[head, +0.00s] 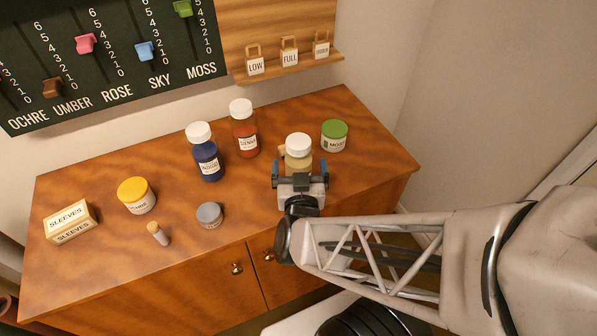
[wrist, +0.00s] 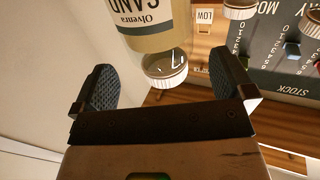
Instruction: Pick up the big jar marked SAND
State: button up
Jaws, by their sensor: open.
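The big jar marked SAND (head: 298,161) stands upright on the wooden cabinet top, with a white lid and tan contents. I see no clear contact, and my gripper hides the jar's lower part.
A green-lidded jar (head: 334,136) stands close right of the SAND jar. A red-brown jar (head: 244,133) and a blue jar (head: 207,160) stand to its left. A grey-lidded jar (head: 209,215), a yellow-lidded jar (head: 136,195), a cork (head: 158,234) and a SLEEVES box (head: 70,222) are farther left.

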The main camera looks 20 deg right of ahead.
jog(key=shift+x, duration=2.4)
jog(key=shift+f, duration=0.1)
jog(key=shift+c, duration=0.3)
jog(key=c, duration=1.7)
jog(key=shift+r, duration=5.05)
